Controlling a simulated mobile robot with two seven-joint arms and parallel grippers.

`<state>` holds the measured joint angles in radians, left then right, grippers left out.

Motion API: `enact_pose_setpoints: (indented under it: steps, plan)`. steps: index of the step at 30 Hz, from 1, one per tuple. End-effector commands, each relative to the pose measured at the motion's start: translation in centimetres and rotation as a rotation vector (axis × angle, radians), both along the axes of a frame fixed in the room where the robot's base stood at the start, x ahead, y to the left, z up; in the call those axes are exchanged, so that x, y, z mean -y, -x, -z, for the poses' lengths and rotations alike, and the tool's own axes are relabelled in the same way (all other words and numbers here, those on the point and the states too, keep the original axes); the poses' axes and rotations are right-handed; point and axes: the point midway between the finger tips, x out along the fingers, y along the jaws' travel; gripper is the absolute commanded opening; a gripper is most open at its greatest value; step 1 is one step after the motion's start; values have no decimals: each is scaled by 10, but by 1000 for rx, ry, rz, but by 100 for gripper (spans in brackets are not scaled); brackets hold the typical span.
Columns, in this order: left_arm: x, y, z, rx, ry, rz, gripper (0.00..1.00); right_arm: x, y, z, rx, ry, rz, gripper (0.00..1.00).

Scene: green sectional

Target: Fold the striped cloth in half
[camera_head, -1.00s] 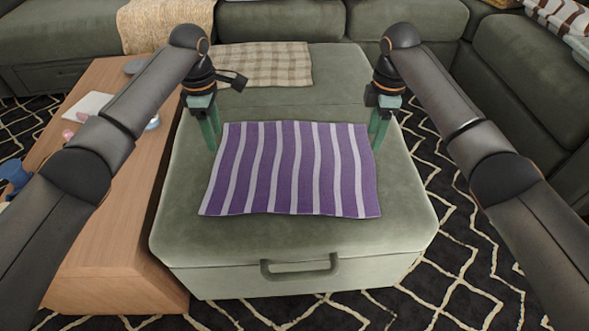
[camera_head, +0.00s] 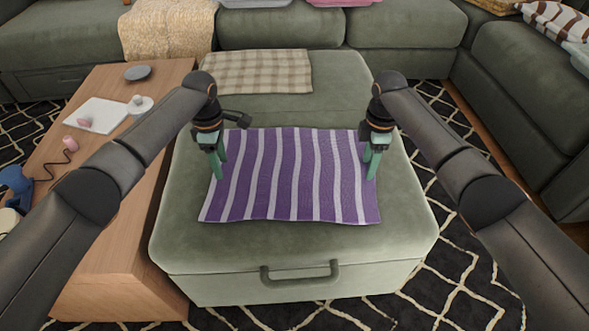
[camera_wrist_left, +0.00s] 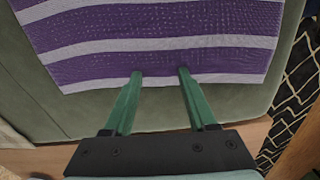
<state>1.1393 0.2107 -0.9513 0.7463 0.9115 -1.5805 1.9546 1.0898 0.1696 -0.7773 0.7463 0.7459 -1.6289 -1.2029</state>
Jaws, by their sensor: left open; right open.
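The purple and white striped cloth (camera_head: 291,185) lies spread flat on the green ottoman (camera_head: 200,248), with slightly wavy edges. My left gripper (camera_head: 218,172) is open at the cloth's left edge. In the left wrist view its green fingers (camera_wrist_left: 160,74) point at the edge stripes of the cloth (camera_wrist_left: 170,63), apart and with nothing between them. My right gripper (camera_head: 371,172) is open at the cloth's right edge. Whether either gripper's fingertips touch the cloth cannot be told.
A beige checked cloth (camera_head: 258,72) lies at the back of the ottoman. A wooden table (camera_head: 120,220) with small items stands directly left. A green sofa (camera_head: 405,35) runs behind and to the right. Bare ottoman surface surrounds the striped cloth.

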Motion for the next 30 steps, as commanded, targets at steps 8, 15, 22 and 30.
enact_pose_setpoints:
  steps: [8,15,22,30]
  plan:
    - [0,0,3,-1,0,0,48,0,0,3,0,0,1,48]
    - [0,1,3,-2,0,0,35,0,0,3,-1,0,1,35]
    - [0,1,4,-2,-1,0,22,0,1,3,-2,1,1,22]
    - [-1,1,4,-3,-1,-1,7,1,1,4,-2,1,1,7]
